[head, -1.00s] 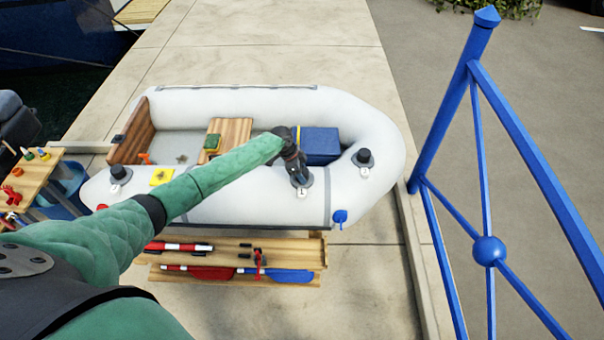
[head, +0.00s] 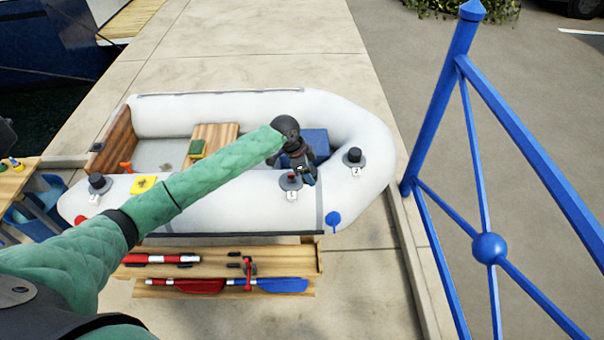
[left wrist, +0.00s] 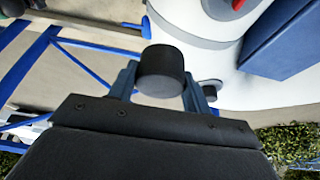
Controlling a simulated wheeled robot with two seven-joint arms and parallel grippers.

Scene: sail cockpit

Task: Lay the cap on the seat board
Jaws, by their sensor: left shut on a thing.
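My left gripper (head: 308,176) is above the near tube of the white dinghy, just right of the valve marked 1 (head: 290,181), which shows a red centre. In the left wrist view, the dark round cap (left wrist: 161,70) is held between the fingers of my left gripper (left wrist: 160,88), clear of the tube. In the head view the cap is hard to tell from the dark gripper. The wooden seat board (head: 220,131) lies across the dinghy, left of the gripper, with a small green item (head: 197,148) near its lower left corner. My right gripper is not in view.
A blue box (head: 315,141) is in the dinghy behind the gripper. The capped valve marked 2 (head: 354,157) is to the right. A yellow card (head: 143,184) lies on the near tube. A wooden rack with paddles (head: 220,260) stands in front, and a blue railing (head: 445,95) at the right.

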